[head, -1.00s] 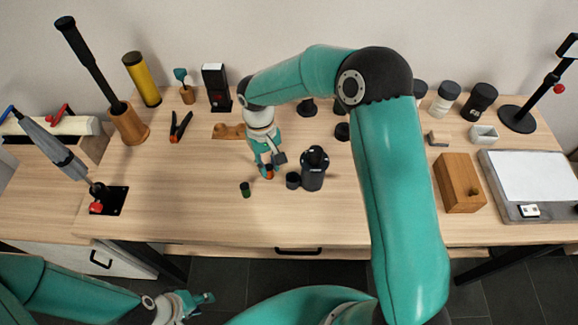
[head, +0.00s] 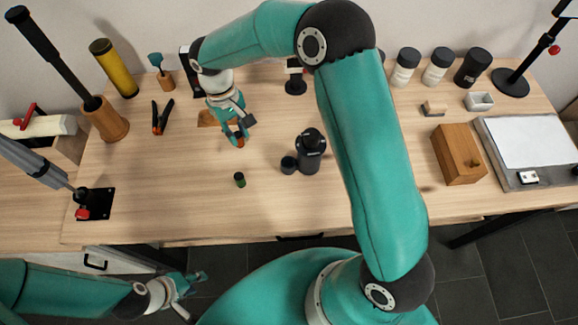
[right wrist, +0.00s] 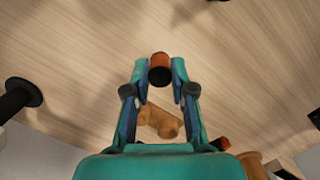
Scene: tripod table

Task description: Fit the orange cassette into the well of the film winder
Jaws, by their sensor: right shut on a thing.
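The orange cassette (head: 240,141), with a dark end, is between the fingertips of my right gripper (head: 236,134). In the right wrist view the cassette (right wrist: 160,68) sits between the two fingers of that gripper (right wrist: 160,80), which is shut on it. A tan wooden piece with rounded parts (head: 207,118) lies just behind and left of the gripper, partly hidden by it. It also shows between the fingers in the right wrist view (right wrist: 160,120). It may be the film winder; I cannot make out a well. My left gripper (head: 196,292) is open and empty in front of the table.
A small green-black canister (head: 240,180) stands in front of the right gripper. A black tank (head: 310,152) and a dark cup (head: 288,165) stand to its right. A wooden box (head: 458,155) stands far right.

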